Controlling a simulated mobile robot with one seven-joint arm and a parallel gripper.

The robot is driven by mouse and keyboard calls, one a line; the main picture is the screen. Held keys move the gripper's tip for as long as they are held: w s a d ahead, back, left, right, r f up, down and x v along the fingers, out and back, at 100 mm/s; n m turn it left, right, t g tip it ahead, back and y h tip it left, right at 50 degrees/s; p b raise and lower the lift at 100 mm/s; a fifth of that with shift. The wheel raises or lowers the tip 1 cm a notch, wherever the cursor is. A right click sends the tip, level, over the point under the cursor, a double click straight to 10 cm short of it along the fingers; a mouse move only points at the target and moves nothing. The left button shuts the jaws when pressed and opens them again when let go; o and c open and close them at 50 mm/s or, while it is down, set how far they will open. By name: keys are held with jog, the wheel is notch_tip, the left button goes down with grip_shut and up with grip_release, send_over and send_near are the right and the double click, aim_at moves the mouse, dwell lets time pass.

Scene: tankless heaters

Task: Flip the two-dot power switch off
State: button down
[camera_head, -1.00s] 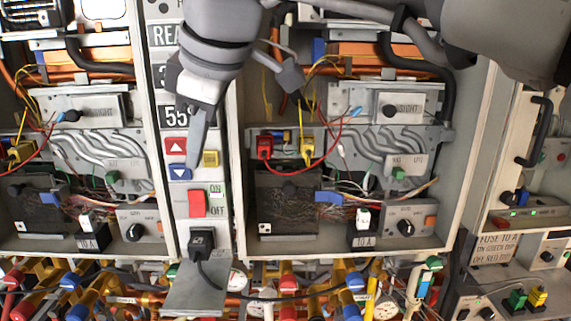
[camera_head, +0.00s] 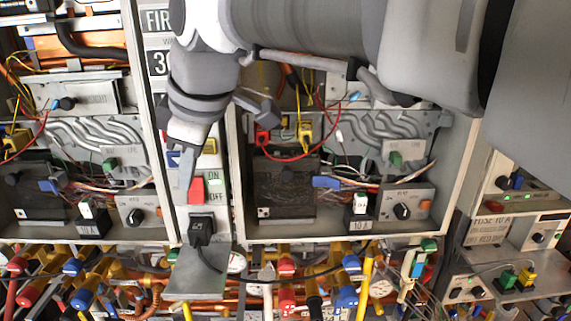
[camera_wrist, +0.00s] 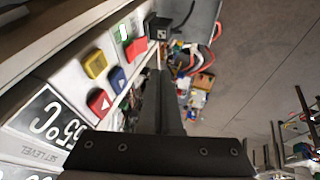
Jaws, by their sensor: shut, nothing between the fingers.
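I cannot make out any dots, nor clearly which side is pressed. My gripper (camera_head: 185,194) is shut and empty, pointing down, with its tip at the switch's left edge in the head view. In the wrist view my gripper (camera_wrist: 160,78) is near the switch's lower side; I cannot tell whether they touch.
Yellow (camera_wrist: 95,65), blue (camera_wrist: 118,78) and red (camera_wrist: 98,103) buttons sit by the switch, beside a display reading 55°C (camera_wrist: 55,122). A black plug (camera_head: 201,228) with a cable is just below. Open cabinets with wiring flank the column; colored pipe valves lie beneath.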

aim_at(190, 191)
jog(key=w+f, duration=0.1)
jog(key=w+a+f+p, duration=0.1)
jog(key=w+f, duration=0.2)
jog(key=f, duration=0.1)
jog(key=shift+w+a+f, duration=0.2)
jog(key=shift+w+a, duration=0.15)
jog(key=shift+a, duration=0.05)
jog(key=shift+f, duration=0.1)
jog(key=shift+w+f+t+b, duration=0.1)
jog(key=shift+f+t+b, duration=0.4)
jog(key=shift+b, duration=0.75)
jog(key=shift+r+b, duration=0.1)
jog(key=shift+b, duration=0.25)
jog(key=shift+w+r+p, duration=0.15)
jog(key=shift+r+p, duration=0.8)
jog(key=shift+r, duration=0.3)
